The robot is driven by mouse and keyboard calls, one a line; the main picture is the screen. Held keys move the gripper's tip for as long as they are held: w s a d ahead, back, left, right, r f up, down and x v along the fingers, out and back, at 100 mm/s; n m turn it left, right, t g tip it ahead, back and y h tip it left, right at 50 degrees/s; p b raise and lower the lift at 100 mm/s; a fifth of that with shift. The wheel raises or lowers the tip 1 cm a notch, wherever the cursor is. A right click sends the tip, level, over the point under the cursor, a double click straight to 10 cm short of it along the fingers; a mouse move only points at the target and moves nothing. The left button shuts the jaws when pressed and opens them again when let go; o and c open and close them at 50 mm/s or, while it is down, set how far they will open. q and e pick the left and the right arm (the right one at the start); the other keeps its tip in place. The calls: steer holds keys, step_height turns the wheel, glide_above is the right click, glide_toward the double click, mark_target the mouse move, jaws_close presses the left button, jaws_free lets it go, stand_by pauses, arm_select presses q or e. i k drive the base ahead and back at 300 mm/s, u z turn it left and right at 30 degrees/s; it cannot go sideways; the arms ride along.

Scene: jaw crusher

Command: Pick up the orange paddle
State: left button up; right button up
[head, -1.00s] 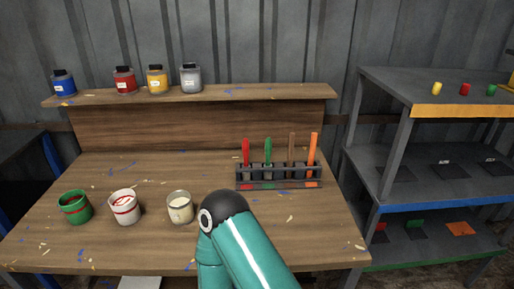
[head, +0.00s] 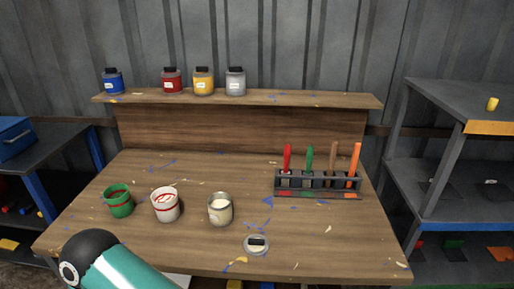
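The orange paddle (head: 355,160) stands upright in the right end slot of a dark rack (head: 318,184) on the wooden table. A brown paddle (head: 333,157), a green paddle (head: 309,158) and a red paddle (head: 287,157) stand to its left in the same rack. A teal arm link of mine with a dark joint is at the lower left, well away from the rack. Neither gripper shows in the head view.
A green can (head: 119,202), a white can (head: 165,205) and a cream can (head: 220,210) stand on the table (head: 330,245). A small lid (head: 256,244) lies near the front edge. Lidded jars line the raised shelf (head: 300,98). A grey rack unit (head: 445,185) stands right.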

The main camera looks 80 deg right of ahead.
mark_target(357, 150)
steer(key=z, duration=0.15)
steer(key=k, duration=2.85)
steer(key=z, duration=1.2)
steer(key=i, duration=1)
steer(key=z, duration=0.05)
